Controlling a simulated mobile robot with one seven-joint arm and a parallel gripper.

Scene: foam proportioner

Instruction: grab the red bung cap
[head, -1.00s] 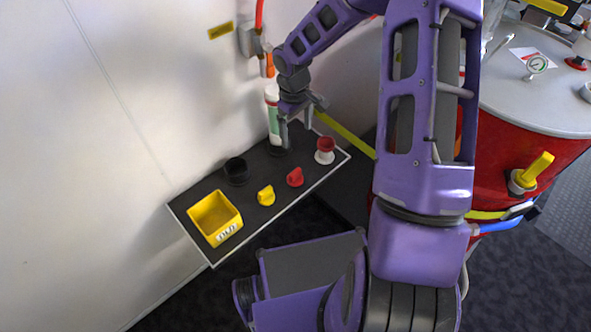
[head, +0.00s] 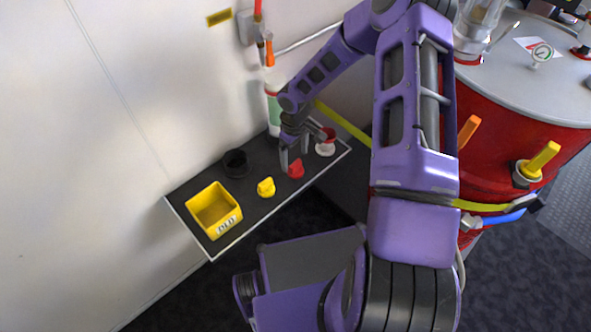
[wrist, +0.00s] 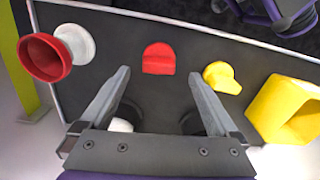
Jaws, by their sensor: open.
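The red bung cap (head: 296,170), a small cap with a raised grip, sits on a dark tray (head: 203,178) against the wall. It also shows in the wrist view (wrist: 158,58), upper middle, just beyond the space between the fingertips. My gripper (head: 294,159) is open and empty, close above the cap, with one finger partly in front of it in the head view. In the wrist view my gripper's fingers (wrist: 160,76) point towards the cap with a wide gap between them. I see no contact with the cap.
A yellow cap (head: 266,187) and a yellow open box (head: 226,225) lie to the left. A black round holder (head: 236,163) and a white-green bottle (head: 273,112) are behind.

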